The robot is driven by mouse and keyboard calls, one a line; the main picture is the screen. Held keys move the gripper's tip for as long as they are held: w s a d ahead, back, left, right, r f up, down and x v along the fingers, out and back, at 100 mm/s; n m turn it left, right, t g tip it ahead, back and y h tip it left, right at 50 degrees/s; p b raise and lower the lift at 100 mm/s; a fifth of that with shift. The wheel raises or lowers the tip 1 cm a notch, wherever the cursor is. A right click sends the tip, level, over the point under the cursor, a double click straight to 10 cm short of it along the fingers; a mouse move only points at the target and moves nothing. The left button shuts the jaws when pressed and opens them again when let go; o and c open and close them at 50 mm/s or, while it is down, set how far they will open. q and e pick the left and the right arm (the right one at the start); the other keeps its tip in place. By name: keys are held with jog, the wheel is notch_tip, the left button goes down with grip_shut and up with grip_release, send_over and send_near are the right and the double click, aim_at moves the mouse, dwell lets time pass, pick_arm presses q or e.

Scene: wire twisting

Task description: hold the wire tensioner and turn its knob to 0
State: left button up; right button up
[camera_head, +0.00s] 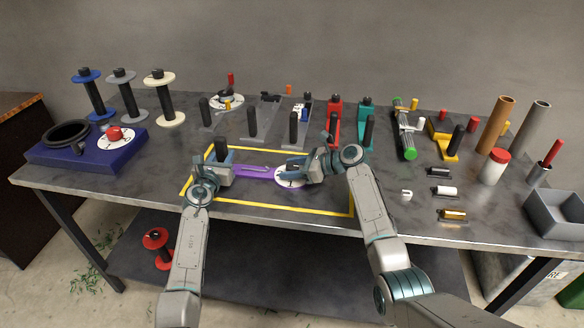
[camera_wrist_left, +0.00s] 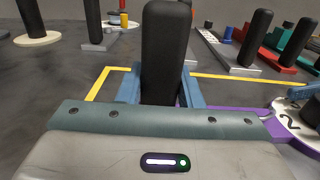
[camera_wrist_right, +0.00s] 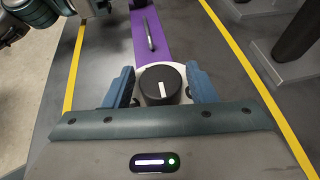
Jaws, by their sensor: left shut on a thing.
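The wire tensioner is a purple bar (camera_head: 257,173) with a black upright handle (camera_head: 221,149) at its left end and a white round dial (camera_head: 289,180) at its right end. It lies inside the yellow outline. My left gripper (camera_head: 221,162) is shut on the handle, which stands upright between its fingers in the left wrist view (camera_wrist_left: 165,55). My right gripper (camera_wrist_right: 160,82) is open over the dial, its blue fingers on either side of the black knob (camera_wrist_right: 160,85) with gaps beside it. Most dial numbers are hidden; a 2 shows in the left wrist view.
A yellow tape outline (camera_head: 255,207) surrounds the tensioner. Several tools with black handles stand behind it, with a red tool (camera_head: 334,112) among them. A blue box (camera_head: 80,155) is at left. A grey bin (camera_head: 556,213) sits at right.

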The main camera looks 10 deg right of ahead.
jog(key=shift+o, duration=0.3)
jog(key=shift+d, duration=0.1)
jog(key=v, duration=1.1)
jog(key=shift+s+d+r, duration=0.15)
jog(key=shift+s+d, duration=0.1)
jog(key=shift+d, duration=0.05)
pick_arm(q)
jog(key=o, duration=1.3)
jog(key=shift+c, duration=0.2)
